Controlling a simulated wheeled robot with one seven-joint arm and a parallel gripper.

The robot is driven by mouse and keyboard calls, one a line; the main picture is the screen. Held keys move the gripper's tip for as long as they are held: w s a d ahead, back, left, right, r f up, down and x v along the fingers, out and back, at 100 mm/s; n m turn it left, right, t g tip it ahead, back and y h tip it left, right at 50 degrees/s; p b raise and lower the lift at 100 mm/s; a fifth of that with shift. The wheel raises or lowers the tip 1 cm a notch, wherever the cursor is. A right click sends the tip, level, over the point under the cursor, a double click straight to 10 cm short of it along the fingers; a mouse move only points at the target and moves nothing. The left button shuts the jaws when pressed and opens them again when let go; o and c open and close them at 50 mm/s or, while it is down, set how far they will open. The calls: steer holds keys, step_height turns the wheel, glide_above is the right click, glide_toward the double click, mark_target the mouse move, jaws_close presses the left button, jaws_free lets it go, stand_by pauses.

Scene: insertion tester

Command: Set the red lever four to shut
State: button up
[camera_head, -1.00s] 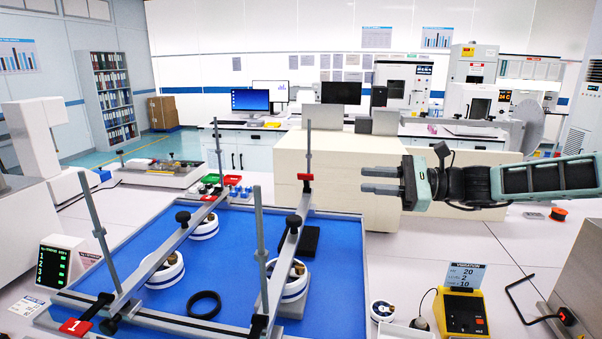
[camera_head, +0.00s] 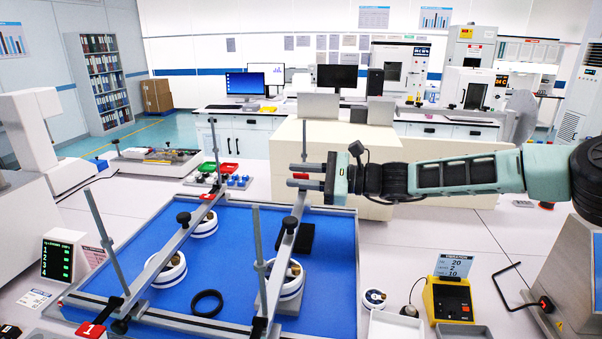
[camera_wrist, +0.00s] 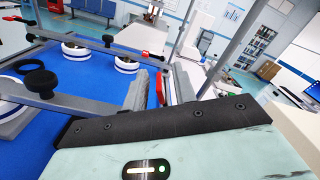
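My gripper (camera_head: 296,176) reaches in from the right at the far end of the right-hand clamp bar. Its two fingers are apart. A red lever (camera_head: 300,176) shows between the fingers; in the wrist view it (camera_wrist: 159,88) stands in the gap, and I cannot tell whether a finger touches it. Its number is not readable. Another red lever (camera_head: 208,196) is at the far end of the left bar. A red lever marked 1 (camera_head: 91,331) is at the near left. The near end of the right bar is partly cut off.
The blue-floored tray (camera_head: 340,270) holds white ring-shaped parts (camera_head: 287,281), a loose black ring (camera_head: 207,303) and upright grey posts (camera_head: 259,245). A green-lit display (camera_head: 62,258) stands left.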

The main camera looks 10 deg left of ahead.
steer(key=shift+c, duration=0.4)
jaws_close()
